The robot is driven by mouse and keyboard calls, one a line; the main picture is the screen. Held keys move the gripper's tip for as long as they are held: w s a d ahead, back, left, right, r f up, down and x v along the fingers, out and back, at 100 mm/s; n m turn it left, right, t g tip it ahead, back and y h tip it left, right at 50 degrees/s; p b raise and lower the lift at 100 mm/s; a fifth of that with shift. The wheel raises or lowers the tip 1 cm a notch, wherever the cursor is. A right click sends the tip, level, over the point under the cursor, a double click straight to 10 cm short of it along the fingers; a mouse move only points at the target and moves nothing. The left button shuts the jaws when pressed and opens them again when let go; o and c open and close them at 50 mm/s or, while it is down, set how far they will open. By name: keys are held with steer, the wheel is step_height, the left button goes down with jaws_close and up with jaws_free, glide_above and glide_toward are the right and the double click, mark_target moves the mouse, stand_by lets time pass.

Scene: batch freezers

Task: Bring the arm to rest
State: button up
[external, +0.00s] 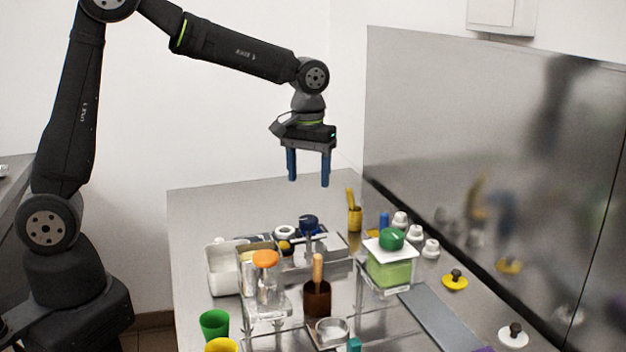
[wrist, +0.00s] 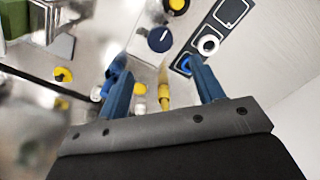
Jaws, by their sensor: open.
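My gripper (external: 308,183) hangs over the back part of the steel table (external: 200,215), its two blue fingers pointing down. The fingers are apart with nothing between them, well above the objects on the table. In the wrist view my gripper (wrist: 160,75) shows the two blue fingers spread, with table items blurred below and beyond them. My arm reaches in from the left, raised, with the forearm sloping slightly down to the wrist.
Below stand a white bin (external: 222,268), an orange-topped jar (external: 265,285), a brown pot (external: 317,297) with a wooden handle, and a green-filled container (external: 390,268). A reflective steel panel (external: 430,130) rises at right. The air around my gripper is clear.

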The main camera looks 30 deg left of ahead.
step_height(320, 180, up, 7)
glide_above(309, 218)
step_height(309, 218, down, 17)
steer(key=shift+f, duration=0.15)
steer(key=m, duration=0.8)
steer(key=shift+m, duration=0.4)
steer(key=m, duration=0.4)
steer(key=shift+m, duration=2.3)
